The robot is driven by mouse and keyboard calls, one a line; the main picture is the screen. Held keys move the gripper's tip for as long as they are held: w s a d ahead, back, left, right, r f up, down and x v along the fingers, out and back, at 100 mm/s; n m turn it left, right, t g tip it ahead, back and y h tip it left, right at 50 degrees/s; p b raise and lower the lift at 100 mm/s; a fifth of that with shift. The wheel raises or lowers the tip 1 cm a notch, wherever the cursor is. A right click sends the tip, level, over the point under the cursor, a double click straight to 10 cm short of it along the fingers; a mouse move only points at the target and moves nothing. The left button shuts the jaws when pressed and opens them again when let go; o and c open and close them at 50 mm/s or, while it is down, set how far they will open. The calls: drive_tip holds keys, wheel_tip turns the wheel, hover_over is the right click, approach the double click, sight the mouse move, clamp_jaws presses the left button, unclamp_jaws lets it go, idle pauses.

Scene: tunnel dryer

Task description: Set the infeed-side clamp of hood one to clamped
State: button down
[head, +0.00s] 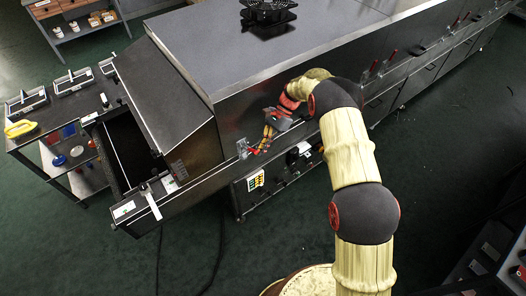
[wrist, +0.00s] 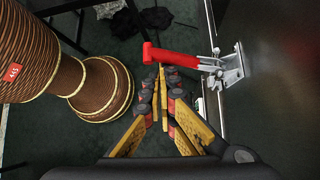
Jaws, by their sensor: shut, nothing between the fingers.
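The clamp nearest the infeed end has a red handle (wrist: 175,56) on a metal bracket (wrist: 232,68), fixed to the dark dryer wall at the right of the wrist view. The handle sticks out from the wall, across the picture to the left. My gripper (wrist: 161,72) is shut and empty, its yellow fingertips close to the handle. I cannot tell whether they touch it. In the head view, my gripper (head: 266,138) is at the dryer's side, just right of the clamp bracket (head: 243,148); the handle there is small and partly hidden.
Hood one (head: 240,50) has a black fan (head: 268,10) on top. More red-handled clamps (head: 389,55) line the side to the right. The green floor in front is mostly clear.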

drive_tip(key=shift+w+a+r+p, duration=0.3)
drive_tip(key=shift+w+r+p, duration=0.1)
drive_tip(key=shift+r, duration=0.2)
drive_tip(key=shift+w+a+r+p, duration=0.3)
drive_tip(key=shift+w+r, duration=0.15)
drive_tip(key=shift+r, duration=0.1)
drive_tip(key=shift+w+a+r+p, duration=0.3)
drive_tip(key=shift+w+r, duration=0.1)
drive_tip(key=shift+r, duration=0.2)
drive_tip(key=v, duration=1.2)
